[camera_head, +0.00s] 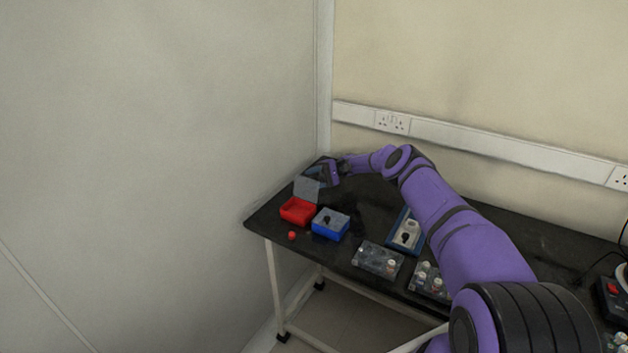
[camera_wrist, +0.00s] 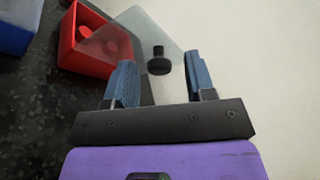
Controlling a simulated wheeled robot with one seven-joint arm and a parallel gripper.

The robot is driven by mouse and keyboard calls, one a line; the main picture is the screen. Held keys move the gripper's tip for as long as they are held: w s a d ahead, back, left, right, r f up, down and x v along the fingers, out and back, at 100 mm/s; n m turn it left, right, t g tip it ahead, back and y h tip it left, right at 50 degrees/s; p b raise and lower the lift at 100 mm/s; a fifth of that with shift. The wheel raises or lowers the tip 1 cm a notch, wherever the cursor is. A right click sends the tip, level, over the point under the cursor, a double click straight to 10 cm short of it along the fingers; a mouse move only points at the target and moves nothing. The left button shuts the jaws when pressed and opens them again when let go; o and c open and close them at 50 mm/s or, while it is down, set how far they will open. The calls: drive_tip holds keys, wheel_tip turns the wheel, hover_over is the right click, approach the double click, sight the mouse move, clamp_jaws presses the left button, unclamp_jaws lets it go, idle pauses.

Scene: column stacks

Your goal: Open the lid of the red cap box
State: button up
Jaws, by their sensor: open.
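The red cap box (camera_head: 298,211) stands at the left end of the black table, and it also shows at the upper left of the wrist view (camera_wrist: 84,46). Its clear grey lid (camera_head: 307,188) is raised and tilted up at the back edge, leaving the red inside exposed. In the wrist view the lid (camera_wrist: 120,38) carries a black knob (camera_wrist: 159,62). My gripper (camera_wrist: 160,78) is open, with its two blue fingers on either side of the knob's line and nothing visibly held. In the head view my gripper (camera_head: 322,172) is behind the raised lid, partly hidden.
A blue box (camera_head: 328,231) with a closed grey lid and black knob stands right beside the red box. A small red ball (camera_head: 292,236) lies near the front edge. Trays with small parts (camera_head: 378,261) and a blue-edged tray (camera_head: 401,246) stand further right. Walls close off the left and back.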

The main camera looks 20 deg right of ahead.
drive_tip(key=s+a+r, duration=0.1)
drive_tip(key=s+r, duration=0.1)
drive_tip(key=s, duration=0.6)
drive_tip(key=s+a+r, duration=0.1)
drive_tip(key=s+r, duration=0.2)
drive_tip(key=s, duration=0.5)
idle(0.3)
idle(0.4)
